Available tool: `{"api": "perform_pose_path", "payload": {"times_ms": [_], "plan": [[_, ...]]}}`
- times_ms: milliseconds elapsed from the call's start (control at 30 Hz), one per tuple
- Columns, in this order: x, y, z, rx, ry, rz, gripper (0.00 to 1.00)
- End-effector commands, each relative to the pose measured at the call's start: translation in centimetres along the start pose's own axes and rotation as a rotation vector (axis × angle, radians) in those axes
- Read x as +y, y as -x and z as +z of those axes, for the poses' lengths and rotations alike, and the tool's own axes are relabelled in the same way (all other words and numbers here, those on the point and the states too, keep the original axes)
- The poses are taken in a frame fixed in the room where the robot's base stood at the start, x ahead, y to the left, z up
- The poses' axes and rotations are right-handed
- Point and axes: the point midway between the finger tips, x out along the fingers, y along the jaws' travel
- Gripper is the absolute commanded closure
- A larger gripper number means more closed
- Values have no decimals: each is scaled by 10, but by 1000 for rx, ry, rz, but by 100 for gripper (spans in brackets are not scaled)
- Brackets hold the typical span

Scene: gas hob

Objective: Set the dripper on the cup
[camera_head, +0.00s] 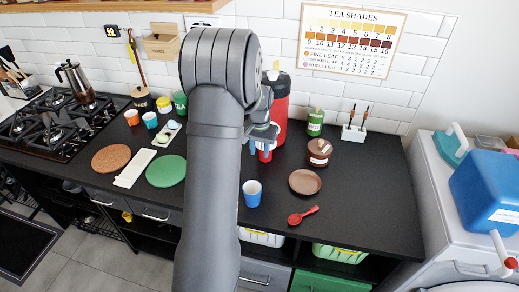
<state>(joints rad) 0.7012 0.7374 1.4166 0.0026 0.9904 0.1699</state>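A blue cup (252,194) stands upright on the dark worktop, just right of my arm. Two smaller cups, one orange (131,117) and one light blue (150,120), stand near the hob. My gripper (264,141) is above the worktop, behind the blue cup and in front of a red flask. A small red object (265,155) shows just below the fingers; I cannot tell whether it is held or stands behind them. I cannot pick out a dripper with certainty. My arm hides the middle of the worktop.
The red flask (276,103) stands close behind my gripper. A brown jar (319,153), brown saucer (305,182) and red spoon (303,216) lie to the right. A green round mat (166,171) and cork mat (111,159) lie left.

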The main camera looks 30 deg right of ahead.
Motion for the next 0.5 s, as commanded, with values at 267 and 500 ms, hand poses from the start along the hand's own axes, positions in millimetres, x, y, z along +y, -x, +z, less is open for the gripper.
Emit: {"api": "perform_pose_path", "payload": {"times_ms": [267, 500], "plan": [[0, 3, 0, 1, 0, 0, 67], [0, 40, -1, 5, 0, -1, 67]]}}
